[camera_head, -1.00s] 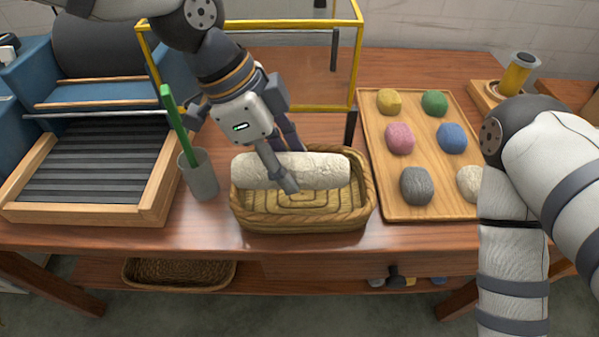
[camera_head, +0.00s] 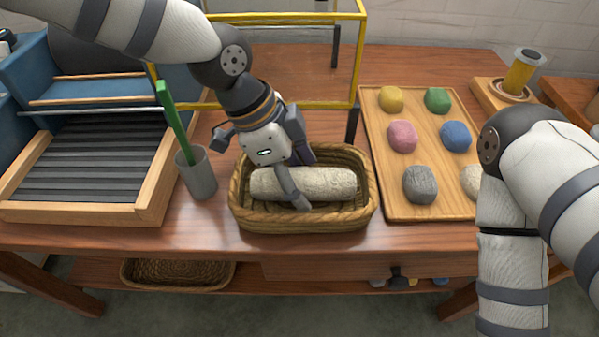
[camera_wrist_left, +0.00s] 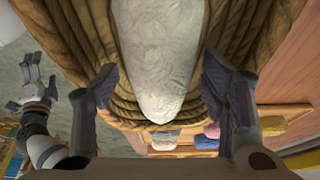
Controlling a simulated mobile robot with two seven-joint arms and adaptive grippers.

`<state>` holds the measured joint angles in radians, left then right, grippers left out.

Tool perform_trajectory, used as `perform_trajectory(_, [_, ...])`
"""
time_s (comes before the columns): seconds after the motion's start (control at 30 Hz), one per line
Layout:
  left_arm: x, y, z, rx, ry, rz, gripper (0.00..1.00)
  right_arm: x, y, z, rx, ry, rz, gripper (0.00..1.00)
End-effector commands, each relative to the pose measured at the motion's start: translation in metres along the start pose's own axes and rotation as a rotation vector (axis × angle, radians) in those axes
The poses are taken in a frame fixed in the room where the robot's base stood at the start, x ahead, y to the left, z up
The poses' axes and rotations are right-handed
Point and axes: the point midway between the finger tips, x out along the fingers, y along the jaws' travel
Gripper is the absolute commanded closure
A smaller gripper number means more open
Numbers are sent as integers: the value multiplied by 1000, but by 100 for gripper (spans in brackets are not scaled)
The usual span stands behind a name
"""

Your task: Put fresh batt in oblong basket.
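The fresh batt (camera_head: 325,184), a cream woolly roll, lies lengthwise within the oblong basket (camera_head: 362,215), below its rim. In the left wrist view the batt (camera_wrist_left: 160,50) fills the middle, over the coiled wicker of the basket (camera_wrist_left: 255,30). My left gripper (camera_head: 298,180) reaches down into the basket, one finger in front of the batt and one behind. The left gripper (camera_wrist_left: 162,80) has its fingertips at the batt's two sides; whether they press on it or stand just clear is unclear. My right gripper (camera_wrist_left: 30,80) shows empty, fingers apart, in the left wrist view.
A wooden tray (camera_head: 390,205) of coloured wool lumps stands close to the basket's right. A grey cup (camera_head: 200,180) with a green-handled tool stands close on its left. A yellow frame (camera_head: 362,50) rises behind. A slatted blue machine (camera_head: 95,95) fills the left.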

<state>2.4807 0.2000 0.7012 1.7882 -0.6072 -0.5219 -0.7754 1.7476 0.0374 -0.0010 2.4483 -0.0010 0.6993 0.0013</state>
Motion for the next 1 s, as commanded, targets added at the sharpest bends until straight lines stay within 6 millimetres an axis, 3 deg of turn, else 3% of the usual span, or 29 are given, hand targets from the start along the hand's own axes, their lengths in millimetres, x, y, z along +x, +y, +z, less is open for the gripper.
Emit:
perform_trajectory(0.23, [-6,0,-2,0,0,-2,34,-1,0,0,0,2,0,21])
perform_trajectory(0.5, [-63,-1,-2,1,2,-6,34,-9,0,-4,0,23,-1,21])
perform_trajectory(0.6, [-75,-1,-2,-1,1,-3,34,-10,0,-5,0,26,-1,21])
perform_trajectory(1.0, [-78,0,-1,-1,0,2,34,-10,0,-5,1,25,-1,21])
